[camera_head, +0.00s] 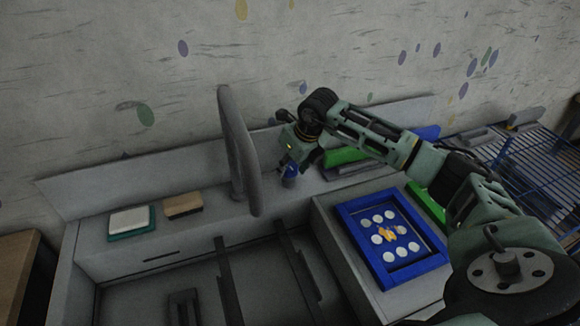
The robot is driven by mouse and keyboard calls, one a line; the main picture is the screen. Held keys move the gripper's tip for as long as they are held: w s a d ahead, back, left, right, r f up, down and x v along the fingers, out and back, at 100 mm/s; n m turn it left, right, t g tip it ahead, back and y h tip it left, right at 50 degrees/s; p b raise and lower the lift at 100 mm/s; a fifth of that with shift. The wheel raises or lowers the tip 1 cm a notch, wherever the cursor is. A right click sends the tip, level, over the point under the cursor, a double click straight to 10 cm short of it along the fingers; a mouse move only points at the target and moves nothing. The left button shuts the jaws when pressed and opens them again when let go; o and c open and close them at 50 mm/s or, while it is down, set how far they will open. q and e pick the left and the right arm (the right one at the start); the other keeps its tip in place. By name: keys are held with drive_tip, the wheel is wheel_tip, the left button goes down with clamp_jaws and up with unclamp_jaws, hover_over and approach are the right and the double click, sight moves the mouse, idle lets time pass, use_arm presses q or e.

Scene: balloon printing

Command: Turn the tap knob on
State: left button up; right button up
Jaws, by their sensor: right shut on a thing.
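The blue tap knob (290,175) stands on the back ledge of the sink, just right of the tall grey tap spout (239,140). My right arm comes in from the right. My right gripper (287,162) points down at the top of the knob and is shut on it. Its fingertips are small and dark here, and the gripper hides part of the knob. My left gripper is not in view.
A white-and-green sponge (131,220) and a brown block (183,206) lie on the ledge to the left. A blue frame with white discs (392,238) lies on the right counter. A blue wire rack (535,170) stands at the far right. The sink basin (200,270) has dark bars across it.

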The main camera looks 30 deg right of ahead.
drive_tip(key=n+y+b, duration=0.1)
drive_tip(key=n+b, duration=0.1)
drive_tip(key=n, duration=0.1)
drive_tip(key=shift+f, duration=0.15)
drive_tip(key=n+b, duration=0.1)
drive_tip(key=n, duration=0.1)
drive_tip(key=n+g+y+b, duration=0.1)
drive_tip(key=n, duration=0.1)
drive_tip(key=shift+d+y, duration=0.1)
drive_tip(key=shift+y, duration=0.2)
drive_tip(key=n+g, duration=0.1)
drive_tip(key=n, duration=0.1)
drive_tip(key=n+g+y+b, duration=0.1)
drive_tip(key=n, duration=0.2)
drive_tip(key=shift+w+d+b, duration=0.1)
drive_tip(key=shift+w+b, duration=0.05)
drive_tip(key=shift+b, duration=0.15)
drive_tip(key=n+g+b, duration=0.1)
drive_tip(key=n, duration=0.3)
drive_tip(key=shift+d, duration=0.1)
drive_tip(key=shift+n+g, duration=0.4)
drive_tip(key=shift+n, duration=0.1)
drive_tip(key=o, duration=1.1)
